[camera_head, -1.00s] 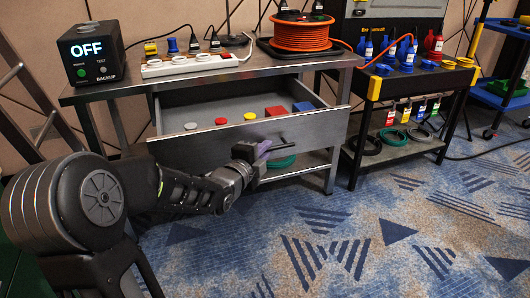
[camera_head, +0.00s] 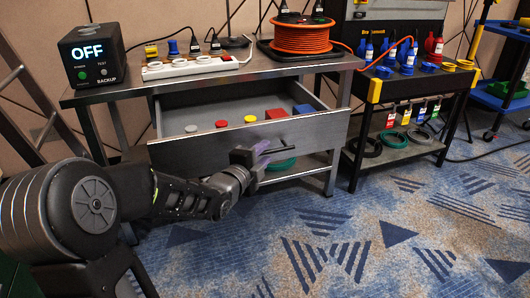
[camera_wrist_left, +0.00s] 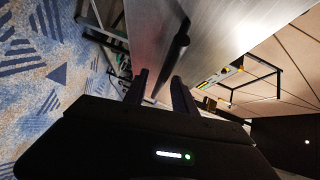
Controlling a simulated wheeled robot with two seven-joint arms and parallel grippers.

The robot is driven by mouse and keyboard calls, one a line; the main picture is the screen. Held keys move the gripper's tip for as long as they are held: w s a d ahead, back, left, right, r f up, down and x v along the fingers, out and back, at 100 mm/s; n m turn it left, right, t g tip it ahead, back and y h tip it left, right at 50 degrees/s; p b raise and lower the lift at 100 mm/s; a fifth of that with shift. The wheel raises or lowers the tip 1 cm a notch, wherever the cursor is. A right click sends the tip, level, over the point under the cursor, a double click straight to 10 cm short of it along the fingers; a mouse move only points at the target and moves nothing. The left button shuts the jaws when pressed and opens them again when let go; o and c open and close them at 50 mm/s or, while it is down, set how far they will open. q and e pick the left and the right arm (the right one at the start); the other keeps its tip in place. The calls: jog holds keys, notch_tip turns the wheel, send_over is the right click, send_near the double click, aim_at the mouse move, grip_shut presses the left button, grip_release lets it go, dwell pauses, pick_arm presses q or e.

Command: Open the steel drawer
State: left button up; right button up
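The steel drawer (camera_head: 215,149) under the grey workbench stands pulled out, its inside showing from above in the head view. Its dark bar handle (camera_head: 288,147) is on the front face; in the wrist view the handle (camera_wrist_left: 174,52) runs down from the steel front (camera_wrist_left: 215,28). My left gripper (camera_head: 260,156) is at the handle's left part. In the wrist view its fingers (camera_wrist_left: 158,90) stand apart, with the handle's bar between them and gaps showing on both sides. My right gripper is in neither view.
In the drawer lie a grey disc (camera_head: 191,129), a red disc (camera_head: 221,124), a yellow disc (camera_head: 250,119), a red block (camera_head: 276,113) and a blue block (camera_head: 303,109). An orange cable reel (camera_head: 300,38) and a power strip (camera_head: 190,66) sit on the bench. Carpet in front is clear.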

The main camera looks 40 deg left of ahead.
pick_arm(q)
jog(key=f+p+v, duration=0.1)
jog(key=v, duration=0.5)
jog(key=shift+s+r, duration=0.3)
jog(key=shift+r, duration=0.25)
jog(key=shift+d+f, duration=0.1)
